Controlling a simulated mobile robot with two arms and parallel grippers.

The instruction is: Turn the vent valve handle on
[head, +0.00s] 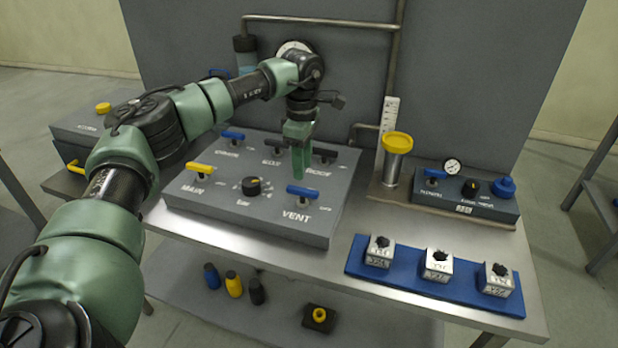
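The vent valve handle (303,193) is a blue bar on a short stem above the VENT label, at the right front of the grey valve panel (330,228). It lies nearly crosswise, its right end slightly nearer. My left gripper (298,174) points down over the panel, just behind the handle in the picture. I see no contact with it. Its green fingers overlap in this view, so their gap is hidden. The fingers partly cover the back right of the panel, near a black handle (324,153). My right gripper is out of view.
A yellow handle (201,168), a blue handle (233,135) and a black knob (251,186) share the panel. Right of it stand a yellow-topped cylinder (397,163) and a smaller control box (466,206). A blue tray (408,287) with metal blocks lies at front right.

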